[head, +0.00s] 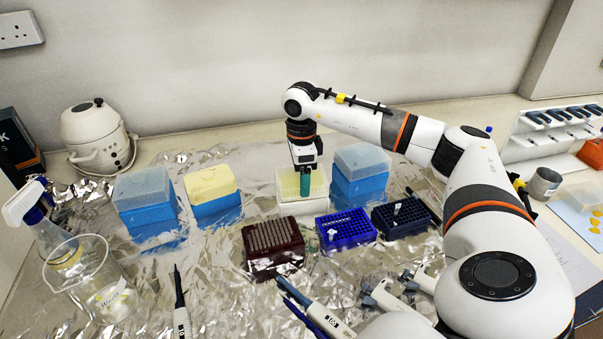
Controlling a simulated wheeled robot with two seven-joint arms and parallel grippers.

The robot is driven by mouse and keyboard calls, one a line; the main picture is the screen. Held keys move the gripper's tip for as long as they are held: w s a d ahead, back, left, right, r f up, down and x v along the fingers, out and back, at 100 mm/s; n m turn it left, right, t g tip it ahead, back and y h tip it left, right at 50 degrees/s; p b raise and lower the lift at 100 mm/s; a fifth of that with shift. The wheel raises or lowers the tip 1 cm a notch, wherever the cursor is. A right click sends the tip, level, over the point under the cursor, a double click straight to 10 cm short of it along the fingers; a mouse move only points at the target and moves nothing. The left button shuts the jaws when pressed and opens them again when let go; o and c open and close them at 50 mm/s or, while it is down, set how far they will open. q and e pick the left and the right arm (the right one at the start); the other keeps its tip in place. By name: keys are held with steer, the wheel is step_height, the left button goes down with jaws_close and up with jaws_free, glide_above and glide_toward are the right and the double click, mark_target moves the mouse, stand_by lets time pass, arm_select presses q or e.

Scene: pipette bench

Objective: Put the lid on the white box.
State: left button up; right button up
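The white box (301,206) stands on the foil in the middle of the bench, between the blue boxes. Its upper part (289,183) is pale yellow; I cannot tell whether this is a lid or the box's open inside. My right gripper (305,186) points straight down over this upper part, its green fingers overlapping it in the view. I cannot tell whether they are open or shut, or touch anything. A pale yellow lid (210,181) sits on a blue box (217,207) to the left. My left gripper is not in view.
Blue boxes with translucent lids stand left (146,199) and right (359,176) of the white box. A brown rack (273,246) and blue racks (345,229) (405,218) stand in front. Pipettes (325,318), a beaker (95,290) and a spray bottle (45,225) are nearer.

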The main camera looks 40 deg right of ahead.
steer(key=shift+s+a+f, duration=0.1)
steer(key=shift+s+f, duration=0.1)
steer(key=shift+f, duration=0.3)
steer(key=shift+s+f+b, duration=0.1)
steer(key=shift+f+b, duration=0.1)
steer(key=shift+b, duration=0.1)
steer(key=shift+c, duration=0.4)
steer(key=o, duration=0.9)
steer(key=shift+o, duration=1.3)
steer(key=shift+w+f, duration=0.1)
steer(key=shift+w, duration=0.2)
steer(key=shift+r, duration=0.55)
step_height(320, 180, up, 11)
steer(key=shift+w+b, duration=0.1)
steer(key=shift+b, duration=0.4)
